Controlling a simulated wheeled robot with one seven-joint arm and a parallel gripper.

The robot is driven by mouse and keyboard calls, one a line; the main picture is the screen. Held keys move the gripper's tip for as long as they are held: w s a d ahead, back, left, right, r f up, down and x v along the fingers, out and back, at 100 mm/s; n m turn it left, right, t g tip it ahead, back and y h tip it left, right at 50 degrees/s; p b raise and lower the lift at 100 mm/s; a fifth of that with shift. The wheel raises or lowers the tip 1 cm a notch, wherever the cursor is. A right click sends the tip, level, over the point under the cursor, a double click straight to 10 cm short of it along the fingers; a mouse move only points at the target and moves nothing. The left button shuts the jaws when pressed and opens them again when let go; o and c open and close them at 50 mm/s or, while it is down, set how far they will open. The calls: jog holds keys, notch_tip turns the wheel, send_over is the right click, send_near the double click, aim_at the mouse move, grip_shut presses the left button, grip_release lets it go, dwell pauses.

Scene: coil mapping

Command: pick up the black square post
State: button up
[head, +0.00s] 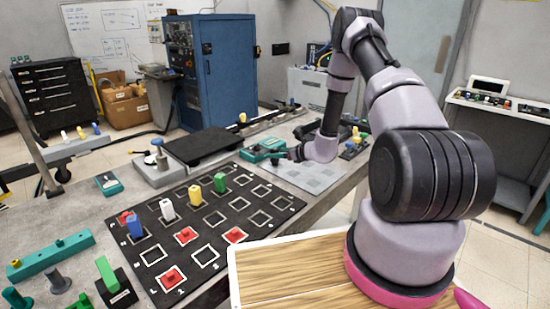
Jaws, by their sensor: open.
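I cannot make out a black square post for certain. The black mat (215,253) on the bench has white-outlined squares. A blue post (135,228), a white post (167,209), a yellow post (195,195) and a green post (220,182) stand on it. A dark grey post (56,279) stands at the lower left, but its top looks round. My gripper (293,154) is at the far side of the bench, beside a teal device (264,150). It is open, small and partly hidden by my wrist. I see nothing held in it.
Red pieces (172,277) lie in several mat squares. A teal bar (50,255) and a bright green post on a black block (107,274) are at the lower left. A black plate (203,147) lies behind the mat. A grey grid plate (300,174) is below my wrist.

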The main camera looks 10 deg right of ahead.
jog(key=shift+x, duration=2.7)
jog(key=shift+a+r, duration=0.1)
jog(key=shift+r, duration=0.05)
grip_shut()
